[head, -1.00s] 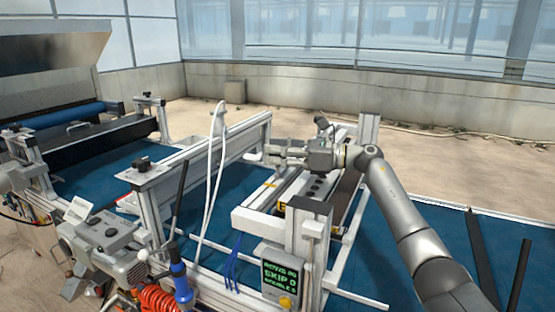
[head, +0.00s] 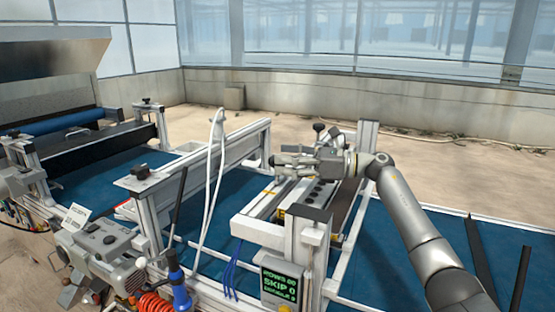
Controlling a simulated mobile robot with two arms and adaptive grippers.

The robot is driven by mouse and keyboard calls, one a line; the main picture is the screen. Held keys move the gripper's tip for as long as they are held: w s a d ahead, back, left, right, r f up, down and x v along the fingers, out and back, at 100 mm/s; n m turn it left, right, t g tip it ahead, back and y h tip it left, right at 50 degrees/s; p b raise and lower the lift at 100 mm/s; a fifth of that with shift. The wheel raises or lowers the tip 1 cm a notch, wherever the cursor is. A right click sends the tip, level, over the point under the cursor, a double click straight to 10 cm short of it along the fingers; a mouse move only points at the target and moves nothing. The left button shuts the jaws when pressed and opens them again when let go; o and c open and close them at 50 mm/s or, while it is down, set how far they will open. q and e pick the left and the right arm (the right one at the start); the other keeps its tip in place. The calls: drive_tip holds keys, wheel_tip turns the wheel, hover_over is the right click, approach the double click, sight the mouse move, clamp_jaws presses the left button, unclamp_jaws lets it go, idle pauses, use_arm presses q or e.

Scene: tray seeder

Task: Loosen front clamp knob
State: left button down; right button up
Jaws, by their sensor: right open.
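My right gripper (head: 279,167) is open, its fingers pointing left above the seeder's middle unit (head: 258,228). A black knob (head: 318,127) stands upright just behind the gripper's wrist, apart from the fingers. Another black knob (head: 140,170) sits on top of the left rail's near post, well left of the gripper. I cannot tell which knob is the front clamp knob. Whatever lies directly under the right gripper is partly hidden by it. My left gripper is not in view.
A display box (head: 279,286) reading SKIP hangs on the near post. A white hose (head: 212,175) rises beside the left rail. A grey motor unit (head: 100,240) and a blue-handled tool (head: 178,285) with an orange coil stand at lower left. Blue surface lies right of the frame.

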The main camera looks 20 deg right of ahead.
drive_tip(key=v, duration=0.9)
drive_tip(key=shift+d, duration=0.15)
